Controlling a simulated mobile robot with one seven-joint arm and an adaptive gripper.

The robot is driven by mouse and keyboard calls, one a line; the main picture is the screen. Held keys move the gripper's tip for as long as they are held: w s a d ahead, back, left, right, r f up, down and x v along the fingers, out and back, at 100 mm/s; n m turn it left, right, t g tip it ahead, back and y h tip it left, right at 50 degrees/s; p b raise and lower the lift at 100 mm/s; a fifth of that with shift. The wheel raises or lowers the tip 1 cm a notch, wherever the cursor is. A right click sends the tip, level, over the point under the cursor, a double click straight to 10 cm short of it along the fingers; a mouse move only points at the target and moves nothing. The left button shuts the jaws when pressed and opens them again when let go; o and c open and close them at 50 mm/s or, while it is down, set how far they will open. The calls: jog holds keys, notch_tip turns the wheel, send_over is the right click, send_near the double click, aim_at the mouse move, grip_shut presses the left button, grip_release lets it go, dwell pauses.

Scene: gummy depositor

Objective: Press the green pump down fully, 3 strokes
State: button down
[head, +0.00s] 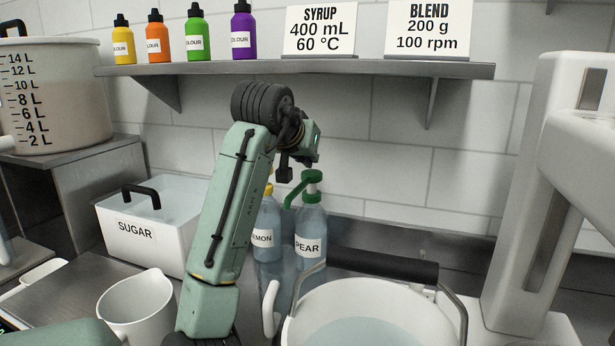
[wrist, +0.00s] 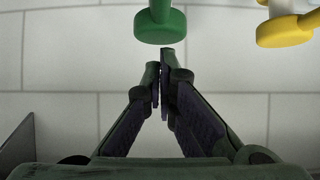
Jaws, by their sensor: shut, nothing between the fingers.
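The green pump (head: 311,178) tops the clear bottle labelled PEAR (head: 311,222) behind the white pot, and its head stands raised above the bottle. In the wrist view, the green pump (wrist: 160,24) is at the top centre. My gripper (wrist: 160,68) is shut and empty, its fingertips just below the pump's edge in that picture. In the head view, my gripper (head: 284,174) points down beside the pump's upper left, partly hidden by my own arm. I cannot tell whether the fingertips touch the pump.
The LEMON bottle (head: 268,228) stands close left of PEAR; its yellow pump (wrist: 286,30) shows at the wrist view's upper right. A white pot (head: 310,325) with a black handle bar (head: 385,265) is in front. A shelf (head: 300,71) hangs above. The SUGAR bin (head: 115,228) stands left.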

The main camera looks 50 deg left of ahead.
aim_at(311, 172)
jog(key=shift+f, duration=0.2)
dwell(0.5)
jog(key=shift+f+b, duration=1.1)
jog(key=shift+f, duration=0.55)
jog(key=shift+r, duration=0.1)
jog(key=shift+r+p, duration=1.5)
jog(key=shift+r, duration=0.1)
jog(key=shift+f, duration=0.2)
